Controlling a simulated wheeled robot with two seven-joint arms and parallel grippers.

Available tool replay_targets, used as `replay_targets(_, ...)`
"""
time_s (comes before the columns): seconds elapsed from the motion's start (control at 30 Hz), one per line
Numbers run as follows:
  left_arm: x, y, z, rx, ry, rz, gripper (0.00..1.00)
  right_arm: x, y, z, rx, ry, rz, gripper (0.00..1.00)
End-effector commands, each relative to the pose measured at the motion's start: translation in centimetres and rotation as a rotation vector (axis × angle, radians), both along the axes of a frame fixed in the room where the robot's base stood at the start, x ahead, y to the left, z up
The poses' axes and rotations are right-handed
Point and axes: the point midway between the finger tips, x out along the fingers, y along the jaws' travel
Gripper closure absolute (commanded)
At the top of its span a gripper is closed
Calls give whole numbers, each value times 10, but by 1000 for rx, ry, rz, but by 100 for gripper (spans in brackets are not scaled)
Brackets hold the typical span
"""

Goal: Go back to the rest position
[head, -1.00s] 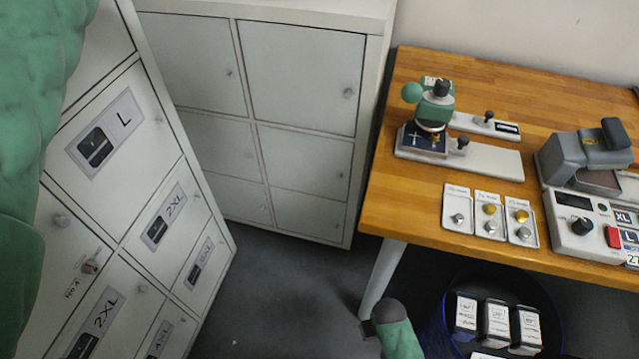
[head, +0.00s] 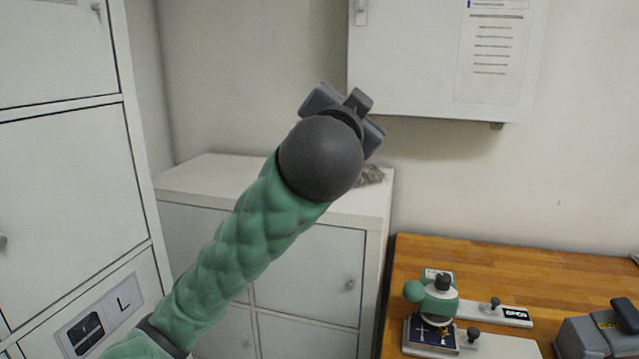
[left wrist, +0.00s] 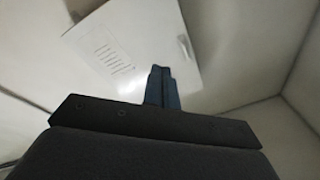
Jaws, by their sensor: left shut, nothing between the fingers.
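My left arm, in a green padded sleeve, reaches up from the lower left in the head view. From behind, the wrist hides most of the fingers. In the left wrist view the gripper's fingers (left wrist: 162,88) are together with nothing between them, pointing toward the cabinet with its printed sheet. My right gripper is not in view.
The white wall cabinet (head: 420,60) hangs ahead. A low white locker unit (head: 320,265) stands behind my arm. Tall lockers (head: 65,190) stand close at the left. A wooden table (head: 540,265) at the lower right holds a green-and-black press (head: 436,300) and a grey machine (head: 600,335).

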Motion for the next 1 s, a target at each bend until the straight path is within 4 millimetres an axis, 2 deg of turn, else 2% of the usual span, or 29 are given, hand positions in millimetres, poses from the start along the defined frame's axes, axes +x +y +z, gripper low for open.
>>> replay_targets(0.03, 5, 7, -18, -14, 50, 3, 100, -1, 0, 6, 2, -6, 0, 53)
replay_targets(0.43, 27, 62, -148, -125, 375, 31, 100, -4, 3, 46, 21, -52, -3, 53)
replay_targets(0.73, 24, 96, -244, -206, 566, 53, 100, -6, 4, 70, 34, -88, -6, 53)
replay_targets(1.0, 9, 127, -334, -270, 728, 96, 100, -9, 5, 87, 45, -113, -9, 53)
